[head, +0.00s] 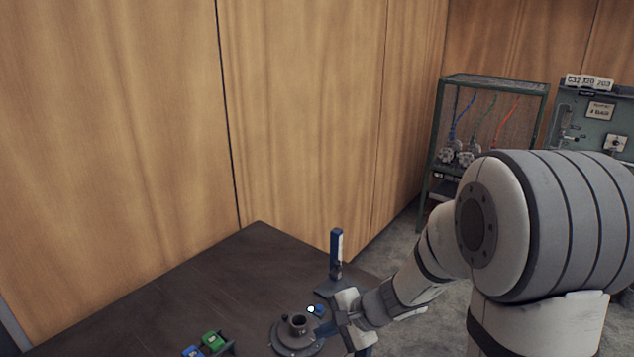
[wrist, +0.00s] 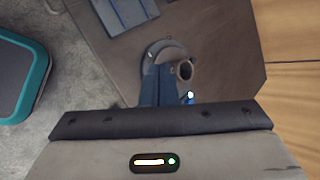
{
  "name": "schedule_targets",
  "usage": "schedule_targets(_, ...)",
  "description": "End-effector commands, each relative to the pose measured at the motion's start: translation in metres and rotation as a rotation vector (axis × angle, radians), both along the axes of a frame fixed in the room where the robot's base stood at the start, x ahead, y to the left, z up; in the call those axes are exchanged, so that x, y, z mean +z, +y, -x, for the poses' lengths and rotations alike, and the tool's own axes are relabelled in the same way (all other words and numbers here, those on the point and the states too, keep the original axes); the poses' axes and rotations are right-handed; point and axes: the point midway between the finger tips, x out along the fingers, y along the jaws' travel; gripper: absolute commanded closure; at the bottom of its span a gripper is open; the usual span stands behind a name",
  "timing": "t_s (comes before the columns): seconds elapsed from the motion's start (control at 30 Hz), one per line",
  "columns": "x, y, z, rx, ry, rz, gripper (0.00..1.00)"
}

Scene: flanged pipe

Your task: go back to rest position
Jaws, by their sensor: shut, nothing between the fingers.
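The grey flanged pipe (head: 297,334) stands upright on the dark table (head: 180,300). Its round flange and open pipe mouth also show in the wrist view (wrist: 184,71). My gripper (head: 338,318) is just right of the pipe in the head view, partly hidden by its own wrist. In the wrist view its blue fingers (wrist: 158,86) are together with nothing held, and they overlap the flange in the picture. I cannot tell how far above the flange they are. A small blue piece with a bright white spot (head: 318,310) shows close to the flange.
A blue upright post (head: 337,256) stands on the table behind my gripper. A green block (head: 213,341) and a blue block (head: 193,351) are front left. Wooden panels (head: 300,120) rise behind the table. A green rack with cables (head: 489,125) stands at back right.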

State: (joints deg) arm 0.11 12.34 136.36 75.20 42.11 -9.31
Motion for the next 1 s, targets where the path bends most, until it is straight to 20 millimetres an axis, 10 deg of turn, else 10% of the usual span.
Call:
schedule_targets(0.27,0.045,-0.013,0.046,0.259,-0.127,0.157,1.00)
schedule_targets(0.6,0.098,-0.080,0.126,0.652,-0.301,0.610,1.00)
schedule_targets(1.0,0.123,-0.134,0.158,0.785,-0.343,0.915,1.00)
